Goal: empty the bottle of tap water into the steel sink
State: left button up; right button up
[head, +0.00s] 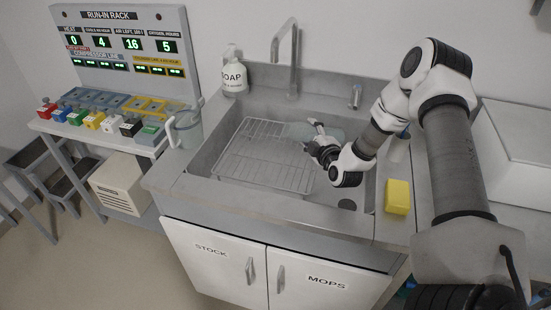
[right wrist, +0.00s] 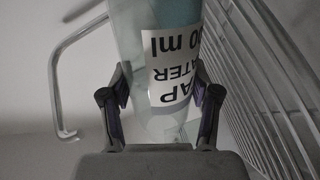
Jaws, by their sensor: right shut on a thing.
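My right gripper (head: 318,143) reaches into the steel sink (head: 225,189) from the right, over the wire rack. It is shut on the clear tap water bottle (head: 298,132), which looks close to horizontal over the basin. In the right wrist view the bottle (right wrist: 133,45) stands between the two fingers (right wrist: 160,105), and its white label reads upside down. I cannot tell the water level, or whether any water is flowing out. Part of the bottle is hidden behind the gripper. My left gripper is out of view.
A wire rack (head: 262,160) lies in the basin, also close by in the right wrist view (right wrist: 265,75). A faucet (head: 294,60) and soap bottle (head: 233,75) stand behind the sink. A yellow sponge (head: 398,197) sits at right, a clear jug (head: 185,128) at left.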

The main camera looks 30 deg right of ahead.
jog(key=shift+f+n, duration=0.3)
jog(key=shift+f, duration=0.05)
jog(key=shift+w+a+f+n+b, duration=0.1)
jog(key=shift+w+a+n+b, duration=0.05)
jog(key=shift+a+n+b, duration=0.55)
dwell(0.4)
jog(key=shift+d+p, duration=0.1)
jog(key=shift+p, duration=0.35)
jog(key=shift+w+a+f+n+g+h+p, duration=0.15)
jog(key=shift+n+h+p, duration=0.1)
jog(key=shift+n+p, duration=0.5)
jog(key=shift+s+a+f+n+g+h+p, duration=0.15)
jog(key=shift+n+h+p, duration=0.1)
jog(key=shift+n+p, duration=0.5)
dwell(3.3)
jog(key=shift+w+a+r+n+p, duration=0.15)
jog(key=shift+r+n+p, duration=0.35)
jog(key=shift+p, duration=0.45)
dwell(0.3)
